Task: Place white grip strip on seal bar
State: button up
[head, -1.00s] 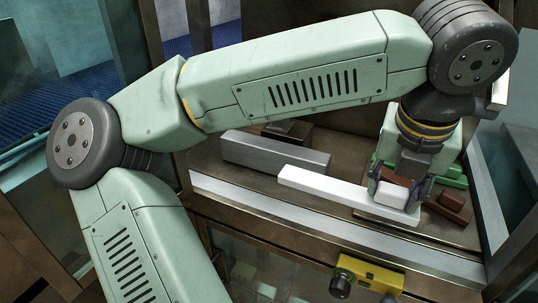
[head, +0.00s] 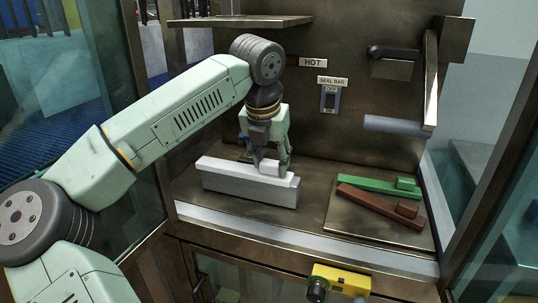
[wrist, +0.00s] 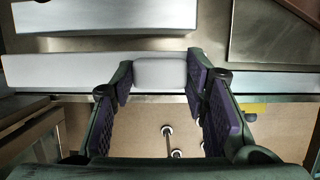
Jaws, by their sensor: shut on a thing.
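The white grip strip (head: 225,170) is long and flat, with a white block (head: 275,170) at its right end. My gripper (head: 272,165) is shut on that block. In the wrist view the block (wrist: 160,73) sits between the finger pads and the strip (wrist: 80,72) runs left. The grey bar, apparently the seal bar (head: 250,191), shows directly below the strip in the head view, roughly parallel to it. In the wrist view a pale bar (wrist: 100,17) lies apart from the strip, with a gap between. I cannot tell whether strip and seal bar touch.
A green strip (head: 375,183) and a brown strip (head: 375,204) lie on a plate (head: 345,215) to the right. A switch under a SEAL BAR label (head: 332,80) and a HOT sign (head: 313,62) are on the back wall. A shelf (head: 240,21) overhangs the arm.

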jog(key=w, duration=0.2)
jog(key=w+p, duration=0.1)
jog(key=w, duration=0.2)
jog(key=w+p, duration=0.1)
jog(key=w, duration=0.1)
jog(key=shift+w+d+f, duration=0.25)
jog(key=shift+d, duration=0.05)
jog(key=shift+f+p, duration=0.55)
jog(key=shift+f, duration=1.3)
jog(key=shift+f, duration=0.2)
jog(key=o, duration=1.2)
jog(key=shift+o, duration=0.2)
